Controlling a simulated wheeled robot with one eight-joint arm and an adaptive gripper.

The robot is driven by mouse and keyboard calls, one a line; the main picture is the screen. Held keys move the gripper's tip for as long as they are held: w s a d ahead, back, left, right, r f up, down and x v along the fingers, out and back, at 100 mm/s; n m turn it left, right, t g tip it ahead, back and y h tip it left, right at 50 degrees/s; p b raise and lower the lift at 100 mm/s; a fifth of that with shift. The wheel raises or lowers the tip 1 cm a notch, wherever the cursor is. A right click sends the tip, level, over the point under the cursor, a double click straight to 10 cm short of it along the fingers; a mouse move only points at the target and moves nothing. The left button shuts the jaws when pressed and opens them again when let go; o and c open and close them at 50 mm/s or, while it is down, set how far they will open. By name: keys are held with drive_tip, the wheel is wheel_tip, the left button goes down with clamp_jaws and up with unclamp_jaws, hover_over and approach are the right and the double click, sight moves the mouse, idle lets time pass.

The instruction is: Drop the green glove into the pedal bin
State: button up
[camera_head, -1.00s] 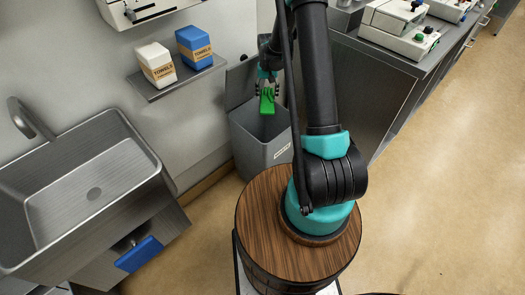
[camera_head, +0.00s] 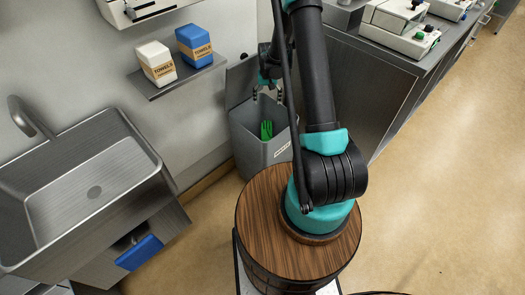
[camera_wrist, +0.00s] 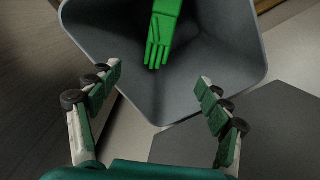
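The green glove (camera_head: 266,130) is inside the grey pedal bin (camera_head: 249,146), seen through its open top. In the wrist view the glove (camera_wrist: 163,32) is within the bin's opening, fingers toward my gripper, clear of both fingers. The bin (camera_wrist: 225,62) has its lid (camera_head: 240,82) raised at the back, against the wall side. My gripper (camera_wrist: 160,88) is open and empty, its two fingers wide apart near the bin's rim. In the head view my gripper (camera_head: 268,97) is above the bin, partly hidden by my arm.
A steel sink (camera_head: 85,185) stands at the left. A wall shelf (camera_head: 180,80) holds a white towel box (camera_head: 156,64) and a blue towel box (camera_head: 194,46). A steel counter (camera_head: 375,60) with white devices is at the right. The floor (camera_head: 440,190) at right is clear.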

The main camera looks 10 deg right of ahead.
wheel_tip(320, 180, up, 12)
idle(0.8)
idle(0.3)
